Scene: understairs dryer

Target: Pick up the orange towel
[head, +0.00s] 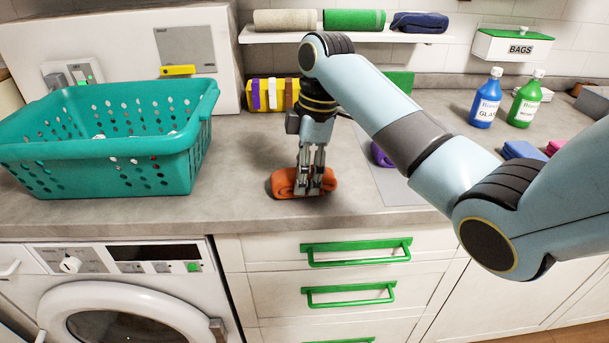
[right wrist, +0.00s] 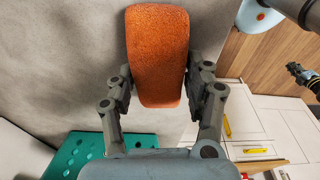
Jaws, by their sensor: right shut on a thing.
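The orange towel (head: 285,184) is a small rolled bundle at the counter's front part, right of the teal basket. My right gripper (head: 308,190) points down on it, with its fingers shut on the towel. In the right wrist view the towel (right wrist: 158,50) stands between the two fingers (right wrist: 160,85), which press on its sides. The towel seems to rest on the counter or very close to it; I cannot tell which. My left gripper does not show in the head view.
A teal perforated basket (head: 95,150) stands on the left of the counter (head: 245,205). A purple item (head: 381,156) is partly hidden behind my right arm. Blue (head: 485,100) and green (head: 526,100) bottles stand at the right. A shelf (head: 290,37) with rolled towels hangs behind.

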